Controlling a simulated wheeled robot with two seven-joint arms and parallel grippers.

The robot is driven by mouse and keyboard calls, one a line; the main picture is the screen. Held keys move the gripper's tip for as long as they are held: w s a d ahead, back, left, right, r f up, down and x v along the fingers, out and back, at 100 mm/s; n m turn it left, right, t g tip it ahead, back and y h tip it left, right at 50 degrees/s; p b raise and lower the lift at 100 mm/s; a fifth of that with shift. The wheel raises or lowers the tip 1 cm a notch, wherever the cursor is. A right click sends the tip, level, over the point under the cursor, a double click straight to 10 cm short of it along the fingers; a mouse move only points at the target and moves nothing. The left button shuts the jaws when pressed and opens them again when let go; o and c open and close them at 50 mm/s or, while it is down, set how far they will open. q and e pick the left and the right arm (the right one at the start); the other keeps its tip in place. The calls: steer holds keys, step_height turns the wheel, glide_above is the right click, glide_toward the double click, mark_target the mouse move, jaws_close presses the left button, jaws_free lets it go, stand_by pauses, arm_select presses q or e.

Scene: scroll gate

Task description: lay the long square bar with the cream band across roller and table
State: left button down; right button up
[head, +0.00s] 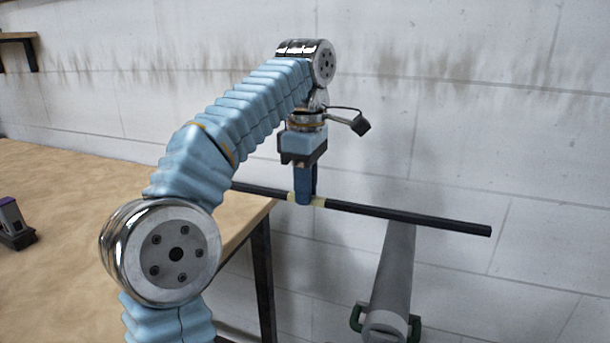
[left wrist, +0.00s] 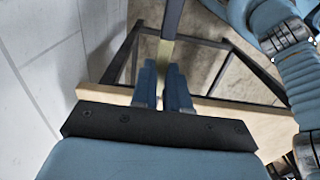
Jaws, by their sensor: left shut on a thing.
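The long black square bar (head: 400,215) runs nearly level, its right end sloping slightly down in the head view. Its cream band (head: 319,202) is at my left gripper (head: 305,198), which points down and is shut on the bar there. The bar and band also show between the fingers in the left wrist view (left wrist: 172,22). The grey roller (head: 394,278) passes below the bar's right part; I cannot tell whether they touch. The bar's left part reaches the table (head: 262,207) edge, and its left end is hidden behind my arm. My right gripper is out of view.
A dark clamp-like object with a purple top (head: 13,222) stands on the table at far left. A white block wall (head: 480,90) is close behind the bar. A dark table leg (head: 263,280) stands below the edge.

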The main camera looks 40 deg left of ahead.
arm_select(q)
steer(key=shift+f, duration=1.5)
steer(key=shift+f+b, duration=0.95)
steer(key=shift+f, duration=0.85)
steer(key=shift+s, duration=0.1)
steer(key=shift+f, duration=0.25)
steer(key=c, duration=1)
jaws_free()
steer(key=shift+c, duration=0.2)
step_height(320, 180, up, 8)
steer(key=shift+f+p, duration=0.25)
steer(key=shift+p, duration=0.7)
